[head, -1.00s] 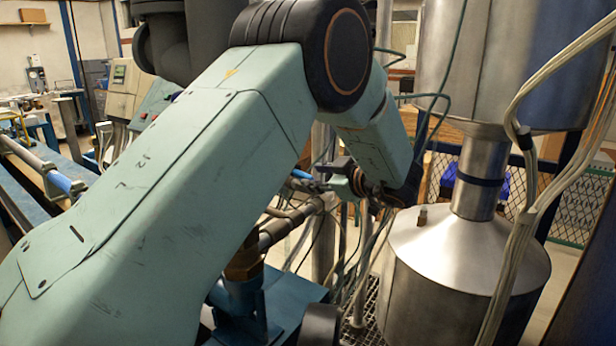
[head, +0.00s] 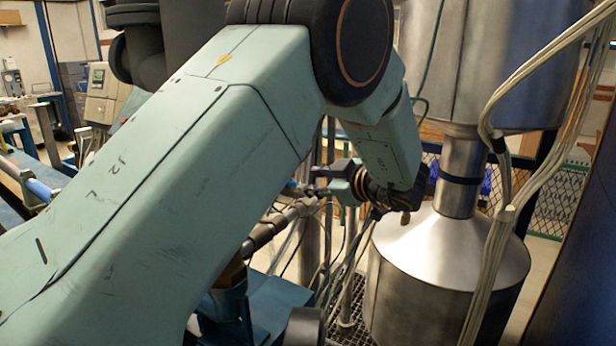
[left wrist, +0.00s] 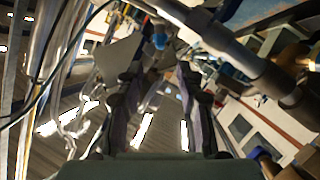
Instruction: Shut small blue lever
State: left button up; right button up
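A small blue piece, which looks like the lever, shows in the left wrist view (left wrist: 160,38) on a grey pipe, beyond the fingertips. In the head view a bit of blue (head: 291,187) shows just left of my left gripper (head: 322,184), mostly hidden by my arm. In the left wrist view the two dark fingers of my left gripper (left wrist: 160,88) stand apart with nothing between them. The blue piece lies roughly in line with the gap; I cannot tell whether anything touches. My right gripper is not in view.
A grey pipe (left wrist: 245,62) crosses the upper right of the left wrist view. In the head view a large steel vessel (head: 445,265) stands right of the gripper, with pale cables (head: 497,240) before it. Thin cables hang below the gripper. A floor grating (head: 347,318) lies underneath.

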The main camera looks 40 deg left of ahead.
aim_at(289, 180)
pick_arm(q)
jog(key=shift+h, duration=0.3)
jog(key=x, duration=0.3)
jog(key=p+x, duration=0.1)
jog(key=x, duration=0.6)
jog(key=shift+s+a+r, duration=0.1)
jog(key=shift+a+r, duration=0.2)
jog(key=shift+d, duration=0.2)
jog(key=shift+c, duration=0.4)
jog(key=shift+a, duration=0.15)
grip_shut()
